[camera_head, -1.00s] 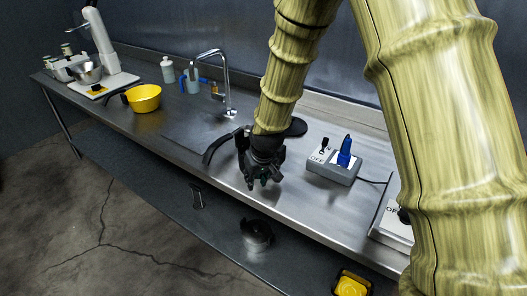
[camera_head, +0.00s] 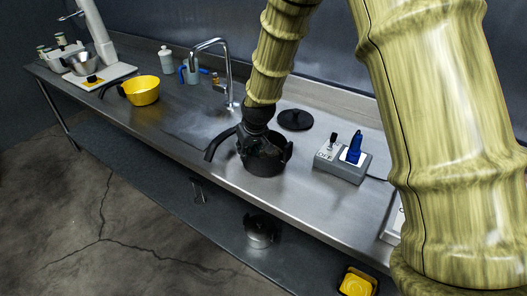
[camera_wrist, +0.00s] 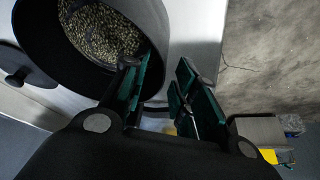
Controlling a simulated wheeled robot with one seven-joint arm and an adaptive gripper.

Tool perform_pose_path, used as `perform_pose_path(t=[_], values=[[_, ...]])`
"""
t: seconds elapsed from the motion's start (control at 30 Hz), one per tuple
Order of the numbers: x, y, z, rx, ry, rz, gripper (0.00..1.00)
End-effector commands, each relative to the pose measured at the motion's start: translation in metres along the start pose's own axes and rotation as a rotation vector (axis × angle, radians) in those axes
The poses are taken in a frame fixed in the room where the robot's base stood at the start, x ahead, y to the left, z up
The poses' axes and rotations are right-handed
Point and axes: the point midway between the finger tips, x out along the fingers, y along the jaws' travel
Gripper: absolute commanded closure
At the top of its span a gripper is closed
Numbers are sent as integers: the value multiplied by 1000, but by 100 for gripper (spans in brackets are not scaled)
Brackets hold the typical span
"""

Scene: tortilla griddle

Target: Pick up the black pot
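In the wrist view the pot (camera_wrist: 158,22) is open at the top, with many small greenish grains inside.
A black lid (camera_head: 295,119) lies behind the pot. A grey switch box (camera_head: 341,164) with a blue plug stands to the right. A tap (camera_head: 229,75), a yellow pan (camera_head: 142,91) and bottles are to the left. A lower shelf holds a metal container (camera_head: 259,231).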

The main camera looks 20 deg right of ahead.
Motion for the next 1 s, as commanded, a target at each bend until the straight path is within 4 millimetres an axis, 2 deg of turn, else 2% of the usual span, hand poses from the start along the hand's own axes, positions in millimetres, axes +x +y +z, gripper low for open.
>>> perform_pose_path(t=[0.17,0.6,1.0], values=[[7,-1,0,-1,-1,0,71],[50,-2,-1,-3,-1,-1,71],[56,-3,-1,-4,0,-1,73]])
